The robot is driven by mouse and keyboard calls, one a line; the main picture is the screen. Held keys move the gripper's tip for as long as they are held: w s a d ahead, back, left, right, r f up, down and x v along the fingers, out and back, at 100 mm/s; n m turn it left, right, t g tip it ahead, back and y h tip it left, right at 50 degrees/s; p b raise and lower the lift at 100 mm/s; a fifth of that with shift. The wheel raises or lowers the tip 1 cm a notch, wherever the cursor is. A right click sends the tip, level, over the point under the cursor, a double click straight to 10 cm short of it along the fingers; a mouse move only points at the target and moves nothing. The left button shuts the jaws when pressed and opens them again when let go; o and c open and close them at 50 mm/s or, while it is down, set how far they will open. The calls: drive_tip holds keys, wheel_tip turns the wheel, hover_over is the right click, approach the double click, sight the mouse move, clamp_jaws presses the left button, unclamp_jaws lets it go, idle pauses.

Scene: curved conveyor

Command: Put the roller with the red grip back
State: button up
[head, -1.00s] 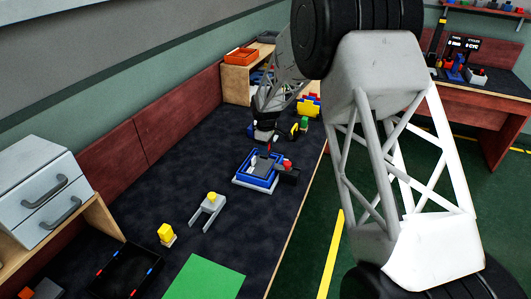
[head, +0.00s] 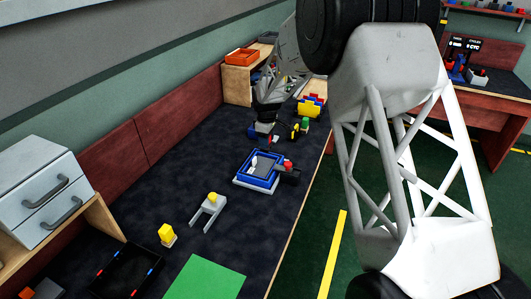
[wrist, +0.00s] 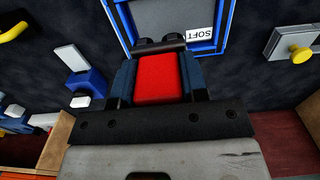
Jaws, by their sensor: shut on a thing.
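My gripper (wrist: 158,85) is shut on the red grip (wrist: 157,76) of the roller in the wrist view. The dark roller end (wrist: 160,46) shows just beyond the grip. In the head view my gripper (head: 270,128) is above the bench, behind the blue-rimmed tray (head: 240,177); a small red bit of the grip shows below it. The tray's blue rim (wrist: 222,44) and a "SOFT" label show ahead in the wrist view. A blue block with a pale upright part (wrist: 86,82) stands close to the left of the gripper there.
A red-and-black piece (head: 289,171) sits at the tray's right side. Yellow and green items (head: 303,126) stand to the gripper's right. Dark bench left of the tray is clear.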

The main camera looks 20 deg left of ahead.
drive_tip(key=shift+w, duration=0.15)
drive_tip(key=w+d, duration=0.3)
drive_tip(key=w, duration=0.5)
drive_tip(key=w+d+f, duration=0.1)
drive_tip(key=w+d, duration=0.2)
drive_tip(key=w, duration=0.6)
drive_tip(key=shift+f, duration=0.15)
drive_tip(key=shift+f, duration=3.1)
drive_tip(key=shift+f, duration=0.1)
drive_tip(key=shift+f, duration=1.8)
drive_tip(key=shift+s+f, duration=0.1)
